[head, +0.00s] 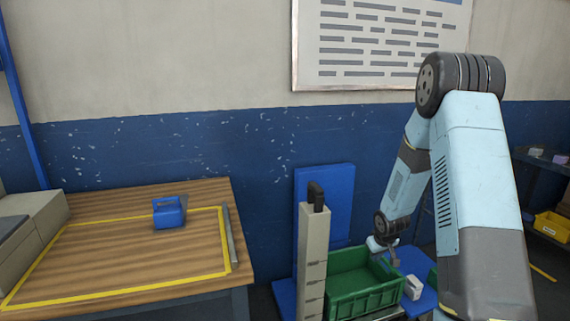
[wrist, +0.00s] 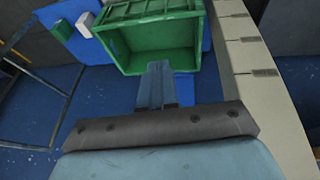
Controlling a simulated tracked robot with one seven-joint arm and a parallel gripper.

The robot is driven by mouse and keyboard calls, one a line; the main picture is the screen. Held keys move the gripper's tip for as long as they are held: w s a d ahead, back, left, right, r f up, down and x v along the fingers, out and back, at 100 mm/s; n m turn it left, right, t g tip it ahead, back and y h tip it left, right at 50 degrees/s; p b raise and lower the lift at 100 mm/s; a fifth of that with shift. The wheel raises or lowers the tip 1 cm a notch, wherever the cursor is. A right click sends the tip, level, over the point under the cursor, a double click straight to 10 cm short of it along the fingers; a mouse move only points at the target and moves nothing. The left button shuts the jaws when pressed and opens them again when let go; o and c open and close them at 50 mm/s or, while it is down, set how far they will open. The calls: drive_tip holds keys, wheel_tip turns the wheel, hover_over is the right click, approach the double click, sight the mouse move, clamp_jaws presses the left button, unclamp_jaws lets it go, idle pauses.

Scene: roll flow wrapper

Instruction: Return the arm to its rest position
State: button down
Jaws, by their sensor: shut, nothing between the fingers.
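My arm (head: 470,170), light blue with dark joints, rises at the right of the head view, bends at a dark elbow and reaches down and away. My gripper (head: 392,258) is at its far end, above or beside the right part of the green crate (head: 352,309); I cannot tell its exact height. In the wrist view my gripper (wrist: 157,70) is shut and empty, its fingers together and pointing toward the near side of the green crate (wrist: 130,66). The crate looks empty in the parts that show.
A grey post (head: 313,262) with a dark top stands left of the crate. A white block (head: 414,287) lies right of it on a blue surface (head: 427,301). A wooden table (head: 190,195) at left holds a blue object (head: 169,213). A yellow bin (head: 552,227) sits far right.

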drive_tip(key=s+a+r+m, duration=0.1)
drive_tip(key=s+r, duration=0.3)
drive_tip(key=r, duration=0.5)
drive_tip(key=s+a+r+h, duration=0.1)
drive_tip(key=s+r, duration=0.3)
drive_tip(key=r, duration=0.5)
drive_tip(key=s+a+r+m, duration=0.1)
drive_tip(key=s+r, duration=0.4)
drive_tip(key=r, duration=0.4)
drive_tip(key=s+a+r, duration=0.1)
drive_tip(key=s+r, duration=0.2)
drive_tip(key=s, duration=0.4)
drive_tip(key=s+a+r+m+t+y, duration=0.1)
drive_tip(key=s+r, duration=0.3)
drive_tip(key=s, duration=0.4)
drive_tip(key=s+a+r, duration=0.3)
drive_tip(key=s+r, duration=0.1)
drive_tip(key=s, duration=0.4)
drive_tip(key=shift+a, duration=0.25)
